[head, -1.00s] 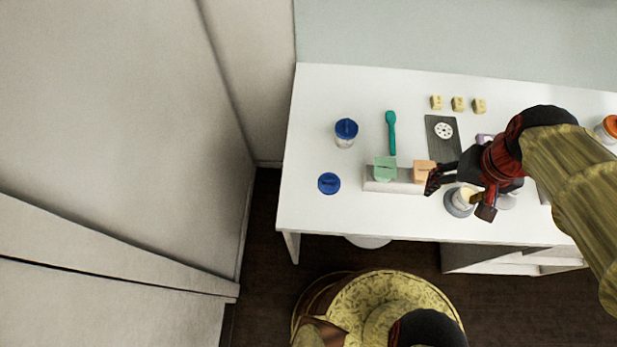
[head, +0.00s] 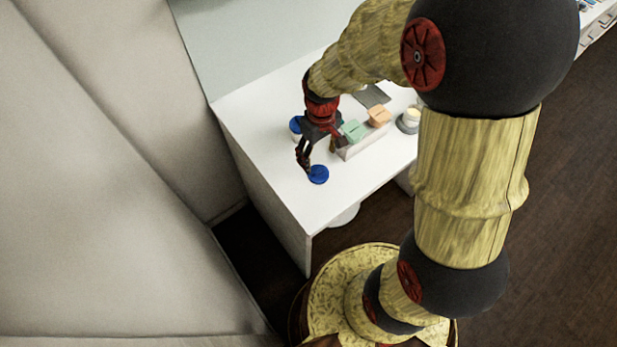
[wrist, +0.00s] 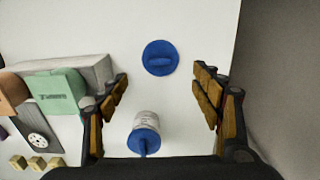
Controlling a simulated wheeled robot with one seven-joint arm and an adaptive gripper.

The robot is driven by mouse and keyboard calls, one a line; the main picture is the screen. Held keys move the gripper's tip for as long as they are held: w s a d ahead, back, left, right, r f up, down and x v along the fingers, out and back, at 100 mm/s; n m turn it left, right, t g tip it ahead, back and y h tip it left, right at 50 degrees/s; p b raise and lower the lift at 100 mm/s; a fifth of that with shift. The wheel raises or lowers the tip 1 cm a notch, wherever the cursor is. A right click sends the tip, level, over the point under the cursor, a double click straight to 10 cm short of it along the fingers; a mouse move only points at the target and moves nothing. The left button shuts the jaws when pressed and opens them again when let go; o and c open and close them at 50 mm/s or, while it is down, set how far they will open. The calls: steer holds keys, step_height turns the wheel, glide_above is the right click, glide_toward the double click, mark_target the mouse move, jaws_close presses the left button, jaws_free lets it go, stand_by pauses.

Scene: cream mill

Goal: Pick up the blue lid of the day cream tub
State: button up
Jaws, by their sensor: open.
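A loose round blue lid (head: 319,175) with a raised grip bar lies flat on the white table, near its front left. In the wrist view the lid (wrist: 160,51) is ahead of the fingertips, roughly centred between them. My gripper (head: 319,160) is open and empty, pointing down over the table close to the lid. Both fingers (wrist: 161,78) show apart in the wrist view. I cannot tell its exact height above the lid. A clear jar with a blue top (wrist: 145,139) stands between the fingers in the wrist picture; in the head view its blue top (head: 296,124) is partly hidden behind my gripper.
A white stand with a green block (head: 353,131) and an orange block (head: 379,116) is right of my gripper. An open cream tub (head: 411,116) stands farther right. Yellow cubes (wrist: 36,163) show in the wrist view. The table around the lid is clear.

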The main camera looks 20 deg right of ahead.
mark_target(319, 169)
steer(key=shift+d+f, duration=0.25)
steer(key=shift+f, duration=0.1)
steer(key=f, duration=0.2)
steer(key=f+b, duration=0.1)
steer(key=f, duration=0.3)
steer(key=shift+s+a+b, duration=0.2)
steer(key=shift+a+b, duration=0.05)
steer(key=shift+b, duration=0.1)
steer(key=shift+f, duration=0.6)
steer(key=shift+c, duration=1.4)
steer(key=c, duration=0.4)
steer(key=shift+o, duration=0.2)
steer(key=shift+r, duration=0.15)
